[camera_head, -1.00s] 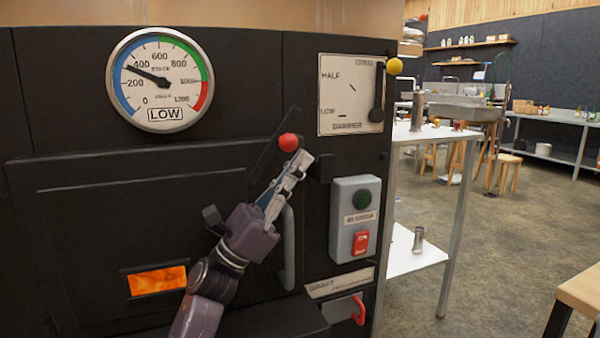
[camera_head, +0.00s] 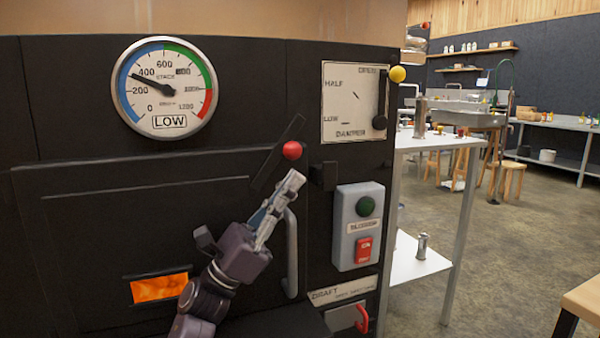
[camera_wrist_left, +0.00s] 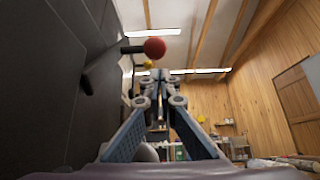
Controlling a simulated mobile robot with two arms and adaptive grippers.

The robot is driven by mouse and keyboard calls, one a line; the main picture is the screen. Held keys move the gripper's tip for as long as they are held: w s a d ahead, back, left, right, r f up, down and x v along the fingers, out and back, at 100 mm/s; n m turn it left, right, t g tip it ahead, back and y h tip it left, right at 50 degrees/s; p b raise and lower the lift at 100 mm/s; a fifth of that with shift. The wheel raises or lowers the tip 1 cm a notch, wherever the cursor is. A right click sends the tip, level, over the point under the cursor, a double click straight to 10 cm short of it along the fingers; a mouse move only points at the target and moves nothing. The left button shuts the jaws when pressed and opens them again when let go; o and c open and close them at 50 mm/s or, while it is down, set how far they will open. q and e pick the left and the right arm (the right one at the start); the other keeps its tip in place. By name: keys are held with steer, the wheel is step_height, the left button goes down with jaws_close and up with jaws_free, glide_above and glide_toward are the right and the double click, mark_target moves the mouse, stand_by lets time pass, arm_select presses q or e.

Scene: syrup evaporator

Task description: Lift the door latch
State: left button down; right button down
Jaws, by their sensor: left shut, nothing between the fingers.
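The door latch (camera_head: 268,168) is a black bar with a red knob (camera_head: 292,150), on the upper right of the black firebox door (camera_head: 120,225). The bar slants up to the right. My left gripper (camera_head: 292,178) is shut and empty just below the knob, apart from it in the head view. In the left wrist view the red knob (camera_wrist_left: 154,47) and its dark stem show beyond the shut fingertips (camera_wrist_left: 159,76). My right gripper is in neither view.
A grey vertical handle (camera_head: 291,255) is beside my left gripper. A blower switch box (camera_head: 357,228), damper panel (camera_head: 350,105) and red draft handle (camera_head: 361,314) lie to the right. A stack gauge (camera_head: 165,88) is above the door. A white shelf table (camera_head: 425,142) stands further right.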

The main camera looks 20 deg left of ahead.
arm_select(q)
steer(key=s+a, duration=0.2)
steer(key=a, duration=0.1)
steer(key=s+a+f, duration=0.1)
steer(key=s+a, duration=0.2)
steer(key=a, duration=0.1)
steer(key=s+a, duration=0.2)
steer(key=a, duration=0.1)
steer(key=shift+s+a+f, duration=0.15)
steer(key=shift+s+a, duration=0.15)
steer(key=shift+s, duration=0.1)
